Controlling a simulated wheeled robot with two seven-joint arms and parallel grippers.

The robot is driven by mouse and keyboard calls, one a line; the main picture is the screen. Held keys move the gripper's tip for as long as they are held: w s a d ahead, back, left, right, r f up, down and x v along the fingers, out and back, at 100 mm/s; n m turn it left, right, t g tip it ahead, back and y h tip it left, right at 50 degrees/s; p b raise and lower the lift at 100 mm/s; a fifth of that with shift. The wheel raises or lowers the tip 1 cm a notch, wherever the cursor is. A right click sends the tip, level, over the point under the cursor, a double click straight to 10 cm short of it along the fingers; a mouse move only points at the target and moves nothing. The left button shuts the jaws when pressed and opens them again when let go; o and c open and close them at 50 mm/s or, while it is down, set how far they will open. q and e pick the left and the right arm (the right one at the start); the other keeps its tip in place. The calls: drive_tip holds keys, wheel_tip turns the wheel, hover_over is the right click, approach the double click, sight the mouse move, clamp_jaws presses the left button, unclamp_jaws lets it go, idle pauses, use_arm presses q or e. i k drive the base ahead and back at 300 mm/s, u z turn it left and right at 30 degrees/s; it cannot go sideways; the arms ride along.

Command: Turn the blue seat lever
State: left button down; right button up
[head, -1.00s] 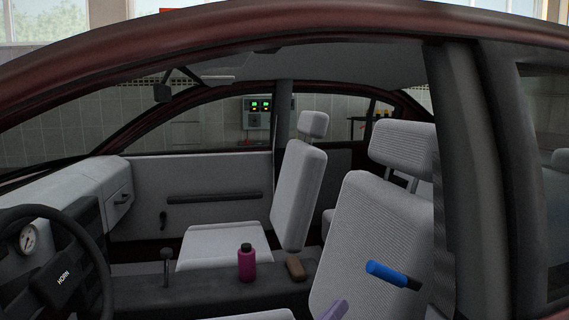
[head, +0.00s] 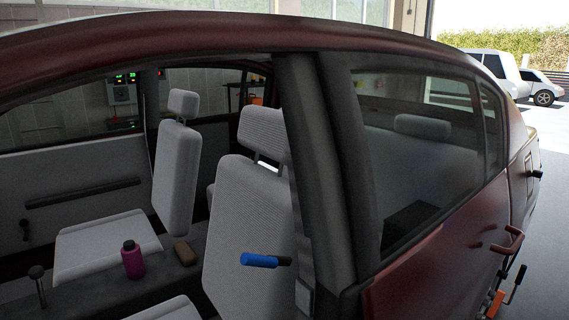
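The blue seat lever (head: 259,260) sticks out level at the side of the near front seat's backrest (head: 245,215), with a dark stub at its right end. It shows through the open side of the dark red car. Neither of my grippers is in the head view, so nothing is seen touching the lever.
The car's dark pillar (head: 318,150) stands right of the seat, with the red rear door (head: 430,265) beyond it. A magenta bottle (head: 132,260) and a brown block (head: 185,253) are on the centre console. An orange and black object (head: 505,295) is at the lower right.

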sight(247, 258)
drive_tip(key=u, duration=2.4)
drive_tip(key=k, duration=1.4)
drive_tip(key=z, duration=1.65)
drive_tip(key=i, duration=0.5)
